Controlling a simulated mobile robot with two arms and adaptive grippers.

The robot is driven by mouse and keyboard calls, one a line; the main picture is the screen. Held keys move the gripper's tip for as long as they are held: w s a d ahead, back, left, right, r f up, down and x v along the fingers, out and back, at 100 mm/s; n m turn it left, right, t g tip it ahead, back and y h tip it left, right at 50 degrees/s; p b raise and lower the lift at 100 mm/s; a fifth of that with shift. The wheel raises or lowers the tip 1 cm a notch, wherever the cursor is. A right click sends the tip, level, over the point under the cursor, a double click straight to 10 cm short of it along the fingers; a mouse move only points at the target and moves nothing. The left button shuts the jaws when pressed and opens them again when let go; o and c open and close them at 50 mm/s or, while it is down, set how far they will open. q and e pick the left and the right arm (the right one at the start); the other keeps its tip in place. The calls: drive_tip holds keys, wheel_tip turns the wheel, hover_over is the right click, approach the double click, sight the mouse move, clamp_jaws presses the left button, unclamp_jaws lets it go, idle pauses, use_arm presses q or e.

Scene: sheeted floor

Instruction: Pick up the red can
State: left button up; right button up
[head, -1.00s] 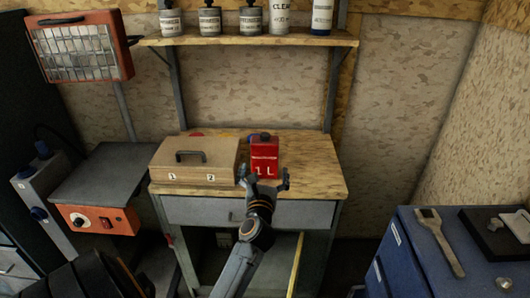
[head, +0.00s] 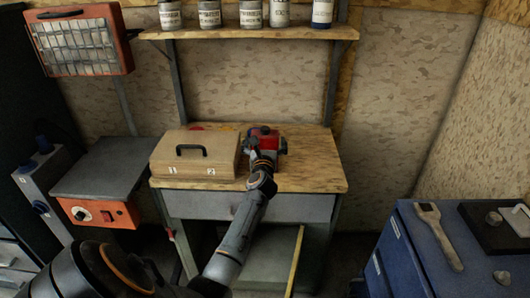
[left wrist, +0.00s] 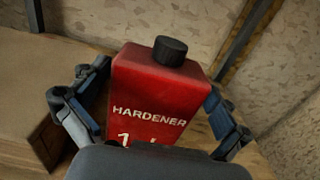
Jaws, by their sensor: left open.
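The red can (head: 263,132) stands on the wooden top of the workbench, just right of a wooden box. In the left wrist view the red can (left wrist: 155,95) is large, with a black cap and the word HARDENER on its front. My left gripper (head: 266,146) is at the can and hides much of its lower part in the head view. In the left wrist view my left gripper (left wrist: 155,100) is open, with one finger on each side of the can. I cannot tell whether the fingers touch it. My right gripper is not in view.
The wooden box (head: 195,156) with a dark handle sits close left of the can. A shelf (head: 250,34) with several containers hangs above. The bench top (head: 312,165) is clear to the right. A blue cabinet (head: 425,255) stands at the lower right.

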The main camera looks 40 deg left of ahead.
use_arm(q)
drive_tip(key=shift+w+a+f, duration=0.1)
drive_tip(key=shift+w+a, duration=0.35)
drive_tip(key=shift+w, duration=0.1)
drive_tip(key=shift+s, duration=0.1)
drive_tip(key=shift+c, duration=1.3)
drive_tip(key=c, duration=1.1)
drive_tip(key=shift+r, duration=0.2)
drive_tip(key=shift+c, duration=1)
